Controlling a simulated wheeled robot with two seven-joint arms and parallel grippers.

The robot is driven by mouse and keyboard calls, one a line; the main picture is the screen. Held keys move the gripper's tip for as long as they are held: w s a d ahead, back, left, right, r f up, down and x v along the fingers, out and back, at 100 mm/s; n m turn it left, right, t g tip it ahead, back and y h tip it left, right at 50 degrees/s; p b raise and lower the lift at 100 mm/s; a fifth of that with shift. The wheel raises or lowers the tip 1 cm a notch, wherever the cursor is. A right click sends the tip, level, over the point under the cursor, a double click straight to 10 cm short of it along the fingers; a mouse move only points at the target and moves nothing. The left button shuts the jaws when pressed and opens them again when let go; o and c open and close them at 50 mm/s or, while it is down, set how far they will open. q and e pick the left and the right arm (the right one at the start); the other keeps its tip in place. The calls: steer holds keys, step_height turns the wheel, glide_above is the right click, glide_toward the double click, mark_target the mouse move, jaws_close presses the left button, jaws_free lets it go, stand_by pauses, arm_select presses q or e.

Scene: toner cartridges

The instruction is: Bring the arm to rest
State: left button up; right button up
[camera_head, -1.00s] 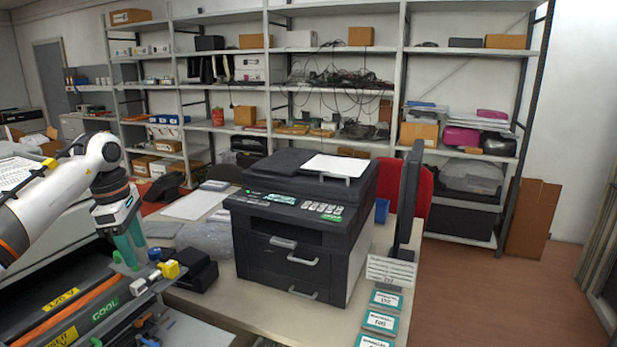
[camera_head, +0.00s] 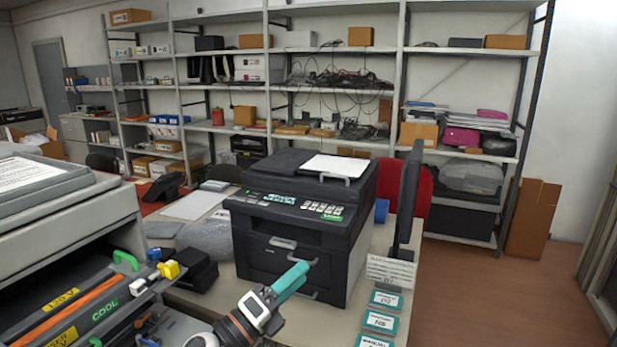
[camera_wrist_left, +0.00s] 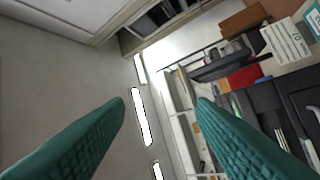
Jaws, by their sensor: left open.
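My left gripper (camera_head: 296,277) shows in the head view with teal fingers. It stands in front of the lower front of the black printer (camera_head: 285,255) and points up and right, with nothing seen in it. In the left wrist view the two green fingers of the left gripper (camera_wrist_left: 161,108) are spread apart with nothing between them. The printer also shows at the right of that view (camera_wrist_left: 265,110). My right gripper is not in view.
At left, an open grey machine (camera_head: 75,215) holds long cartridges, one with a "COOL" label (camera_head: 105,310). Teal-labelled cards (camera_head: 380,321) and an upright dark monitor (camera_head: 408,200) are right of the printer. Shelves (camera_head: 340,135) line the back wall. Brown floor (camera_head: 480,290) is clear at right.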

arm_select(q)
steer(key=s+a+f+n+t+y, duration=0.1)
steer(key=s+a+f+n+y, duration=0.2)
steer(key=a+f+n+y, duration=0.65)
steer(key=s+a+f+n+y, duration=0.4)
steer(key=f+n+y, duration=0.15)
steer(key=n, duration=0.75)
steer(key=s+a+f+n+g, duration=0.1)
steer(key=s+f+n+g, duration=0.25)
steer(key=s, duration=0.45)
steer(key=s+a+f+n+g+y, duration=0.15)
steer(key=s+f+g, duration=0.3)
steer(key=s, duration=0.45)
steer(key=s+a+f+n+g+h, duration=0.15)
steer(key=s+f+n+g, duration=0.25)
steer(key=s, duration=0.4)
step_height(320, 180, down, 29)
steer(key=s+g+y, duration=0.1)
steer(key=s+g, duration=0.1)
steer(key=s, duration=0.1)
steer(key=s+a+f, duration=0.3)
steer(key=s+f, duration=1)
steer(key=s, duration=0.2)
steer(key=shift+a+f+m+g, duration=0.15)
steer(key=shift+f+m+g, duration=0.15)
steer(key=shift+f+m, duration=0.1)
